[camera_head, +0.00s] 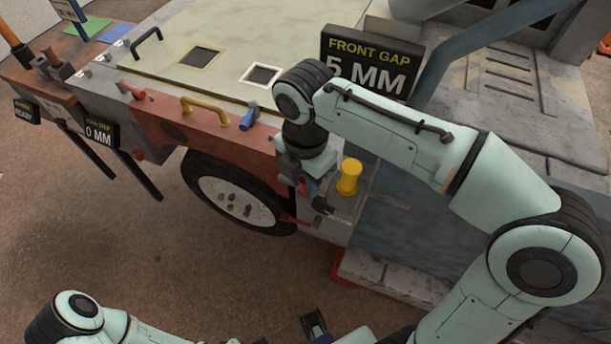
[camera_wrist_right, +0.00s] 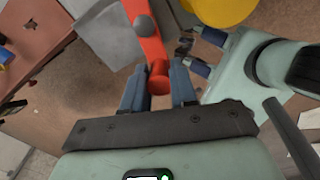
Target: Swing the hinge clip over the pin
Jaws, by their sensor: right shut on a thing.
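The hinge clip is a red bar (camera_wrist_right: 150,45) with a round grey knob on it and a red cylindrical grip (camera_wrist_right: 159,78) at its near end. My right gripper (camera_wrist_right: 158,90) has its two blue-grey fingers on either side of the red grip and is shut on it. In the head view the right gripper (camera_head: 303,185) points down at the front corner of the bench, and its arm hides much of the clip. A yellow post (camera_head: 348,177) stands just right of it; I cannot tell whether it is the pin. My left gripper (camera_head: 314,324) is low at the bottom edge, empty, its fingers apart.
A "FRONT GAP 5 MM" sign (camera_head: 372,62) stands behind my right arm. The panel edge carries a yellow handle (camera_head: 204,108) and a blue clamp (camera_head: 250,116). A wheel (camera_head: 235,195) sits below. Brown floor (camera_head: 130,240) is free at the left front.

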